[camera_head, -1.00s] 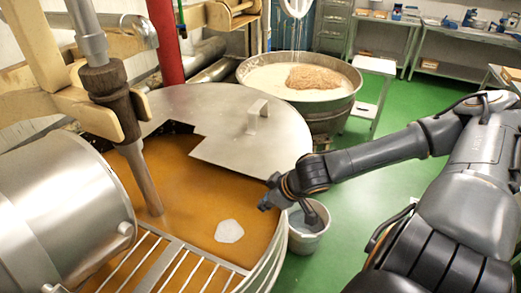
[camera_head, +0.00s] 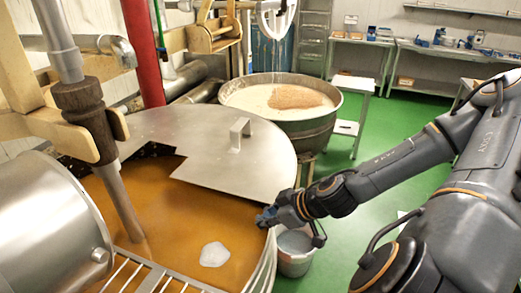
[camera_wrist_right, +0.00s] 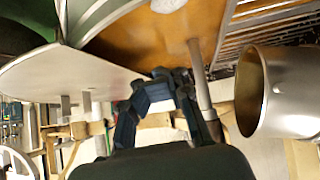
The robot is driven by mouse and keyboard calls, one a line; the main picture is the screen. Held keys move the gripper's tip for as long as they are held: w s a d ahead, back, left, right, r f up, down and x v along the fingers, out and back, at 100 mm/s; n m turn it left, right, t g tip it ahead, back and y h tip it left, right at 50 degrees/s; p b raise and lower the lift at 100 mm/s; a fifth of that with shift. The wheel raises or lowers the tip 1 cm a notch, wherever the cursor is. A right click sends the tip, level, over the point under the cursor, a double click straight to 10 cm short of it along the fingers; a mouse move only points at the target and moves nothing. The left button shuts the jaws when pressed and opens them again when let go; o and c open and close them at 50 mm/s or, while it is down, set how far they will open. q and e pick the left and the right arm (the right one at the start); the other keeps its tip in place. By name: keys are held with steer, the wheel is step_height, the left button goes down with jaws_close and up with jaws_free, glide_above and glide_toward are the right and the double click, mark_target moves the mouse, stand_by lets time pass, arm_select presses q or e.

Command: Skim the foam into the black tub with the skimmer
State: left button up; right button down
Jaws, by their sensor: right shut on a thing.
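The kettle (camera_head: 262,277) holds amber liquid with a pale patch of foam (camera_head: 214,254) near its front; the foam also shows at the top of the wrist view (camera_wrist_right: 175,5). My right gripper (camera_head: 268,216) is at the kettle's right rim, behind and right of the foam. In the wrist view its dark fingers (camera_wrist_right: 160,82) are close together. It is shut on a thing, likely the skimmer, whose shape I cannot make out. A grey bucket (camera_head: 295,264) stands outside the rim below my right wrist. I cannot make out a black tub. My left gripper is out of view.
A metal lid (camera_head: 205,135) with a raised handle (camera_head: 240,133) covers the kettle's back. A stirring shaft (camera_head: 118,195), a steel drum (camera_head: 45,225) and a grate (camera_head: 150,279) bound the left and front. A second vat (camera_head: 310,130) stands behind.

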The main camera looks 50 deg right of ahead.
steer(key=s+d+r+t+y+b, duration=0.1)
steer(key=s+d+r+t+b, duration=0.1)
steer(key=s+r, duration=0.4)
steer(key=shift+d+r+b, duration=0.8)
steer(key=shift+r+b, duration=0.35)
steer(key=shift+b, duration=0.05)
stand_by(0.4)
stand_by(1.0)
